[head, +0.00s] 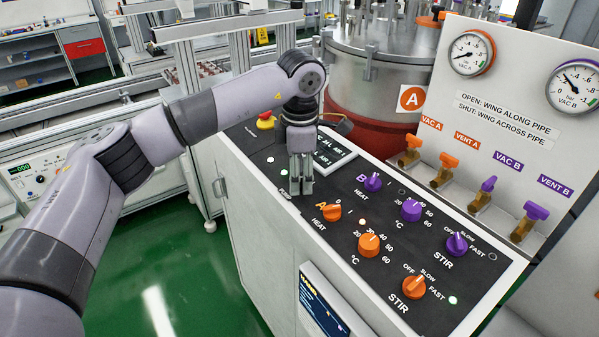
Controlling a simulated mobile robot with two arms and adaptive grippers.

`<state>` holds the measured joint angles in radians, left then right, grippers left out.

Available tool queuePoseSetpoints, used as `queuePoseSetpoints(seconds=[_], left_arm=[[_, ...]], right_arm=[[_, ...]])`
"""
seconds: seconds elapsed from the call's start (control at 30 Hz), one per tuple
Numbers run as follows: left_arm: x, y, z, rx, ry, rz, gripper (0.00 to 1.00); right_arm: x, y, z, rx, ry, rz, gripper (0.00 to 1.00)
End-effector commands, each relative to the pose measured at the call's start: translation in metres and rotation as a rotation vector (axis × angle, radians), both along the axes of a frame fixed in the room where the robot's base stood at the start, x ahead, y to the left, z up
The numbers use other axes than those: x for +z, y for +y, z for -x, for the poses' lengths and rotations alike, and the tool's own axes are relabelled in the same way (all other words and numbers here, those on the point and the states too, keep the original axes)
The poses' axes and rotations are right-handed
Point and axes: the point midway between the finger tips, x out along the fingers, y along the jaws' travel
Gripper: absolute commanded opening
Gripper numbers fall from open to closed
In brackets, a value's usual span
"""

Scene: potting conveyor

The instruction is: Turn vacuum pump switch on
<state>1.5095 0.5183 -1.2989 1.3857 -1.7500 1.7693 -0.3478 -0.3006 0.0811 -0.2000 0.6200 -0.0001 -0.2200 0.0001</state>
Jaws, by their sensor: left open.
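My left gripper (301,185) points down over the upper left part of the black control panel (335,255). Its fingers look close together in this view and hold nothing that I can see. A white label that seems to read "PUMP" shows just left of the fingers, with small lit lamps near it. The pump switch itself cannot be made out; the gripper covers that part of the panel. Whether the fingers touch the panel cannot be told. My right gripper is out of view.
Orange heat knob A (332,212) and purple heat knob B (373,182) are close to the gripper's right. A red-and-yellow emergency button (266,121) stands behind left. A steel vessel (375,70) and a gauge board (515,110) with valves rise behind the panel.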

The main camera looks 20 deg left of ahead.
Motion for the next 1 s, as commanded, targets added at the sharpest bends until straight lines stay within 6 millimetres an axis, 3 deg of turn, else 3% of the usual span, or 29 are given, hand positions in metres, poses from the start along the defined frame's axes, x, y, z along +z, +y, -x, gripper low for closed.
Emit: queuePoseSetpoints(seconds=[0.23, 0.37, 0.8, 1.0], left_arm=[[0.001, 0.000, 0.000, -0.001, 0.001, 0.000, 0.48], [0.012, -0.001, 0.000, 0.000, -0.002, 0.001, 0.48], [0.098, -0.003, 0.007, 0.001, -0.002, 0.000, 0.48], [0.117, -0.004, 0.009, 0.000, 0.000, 0.000, 0.48]], right_arm=[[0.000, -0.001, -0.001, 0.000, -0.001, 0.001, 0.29], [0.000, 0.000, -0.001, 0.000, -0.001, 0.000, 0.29], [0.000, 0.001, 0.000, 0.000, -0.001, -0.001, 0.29], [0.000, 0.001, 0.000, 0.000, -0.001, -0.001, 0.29]])
